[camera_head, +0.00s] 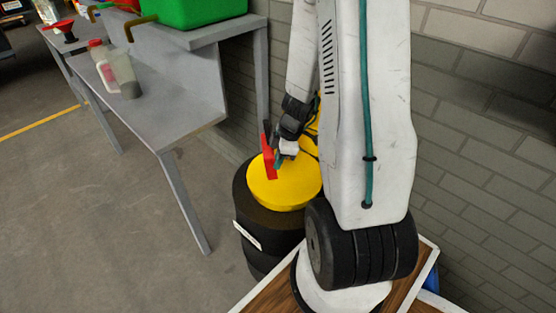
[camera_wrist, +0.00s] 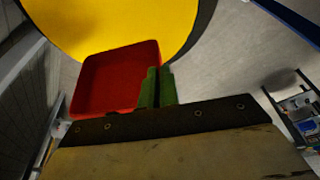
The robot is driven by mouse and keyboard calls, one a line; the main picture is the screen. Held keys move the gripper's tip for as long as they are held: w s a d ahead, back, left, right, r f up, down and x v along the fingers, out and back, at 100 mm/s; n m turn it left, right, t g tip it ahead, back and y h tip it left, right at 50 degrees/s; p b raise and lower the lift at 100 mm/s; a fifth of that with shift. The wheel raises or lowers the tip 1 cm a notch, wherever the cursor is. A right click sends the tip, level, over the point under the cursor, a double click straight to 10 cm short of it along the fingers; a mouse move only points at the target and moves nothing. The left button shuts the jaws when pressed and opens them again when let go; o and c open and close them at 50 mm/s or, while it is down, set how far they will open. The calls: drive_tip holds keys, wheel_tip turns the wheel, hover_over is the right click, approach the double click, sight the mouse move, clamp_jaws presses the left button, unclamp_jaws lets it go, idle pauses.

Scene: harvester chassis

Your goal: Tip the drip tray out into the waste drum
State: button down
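The red drip tray (camera_head: 268,163) is tilted steeply on edge over the black waste drum (camera_head: 268,229), in front of its round yellow top (camera_head: 262,191). My gripper (camera_head: 284,153) holds the tray from the right. In the wrist view the tray (camera_wrist: 113,78) is an open, shallow box, and no contents show in it. My green gripper fingers (camera_wrist: 158,88) are close together at its right wall. The yellow top (camera_wrist: 105,22) lies behind the tray. I cannot tell whether the yellow top is a lid, or whether the tray touches it.
A grey bench (camera_head: 155,98) stands to the left, holding a red-capped bottle (camera_head: 103,68) and a clear cup (camera_head: 125,75). A green bin (camera_head: 200,10) sits on its raised shelf. A brick wall (camera_head: 480,130) is close on the right. The floor left of the drum is clear.

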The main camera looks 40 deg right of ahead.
sight(266, 157)
drive_tip(key=shift+w+a+r+g+h, duration=0.1)
drive_tip(key=shift+w+a+g+h, duration=0.05)
drive_tip(key=shift+a+g+h, duration=0.2)
drive_tip(key=shift+w+a+g+h, duration=0.95)
drive_tip(key=shift+a+g+h, duration=0.1)
drive_tip(key=shift+h, duration=0.5)
drive_tip(key=w+a+f+g+h, duration=0.1)
drive_tip(key=f+g+h, duration=0.1)
drive_tip(key=h, duration=0.1)
drive_tip(key=w+a+f+g+h, duration=0.1)
drive_tip(key=g+h, duration=0.2)
drive_tip(key=w+a+f+g+h, duration=0.1)
drive_tip(key=a+f+g+h, duration=0.1)
drive_tip(key=h, duration=0.1)
drive_tip(key=shift+w+f, duration=0.1)
drive_tip(key=shift+f, duration=0.25)
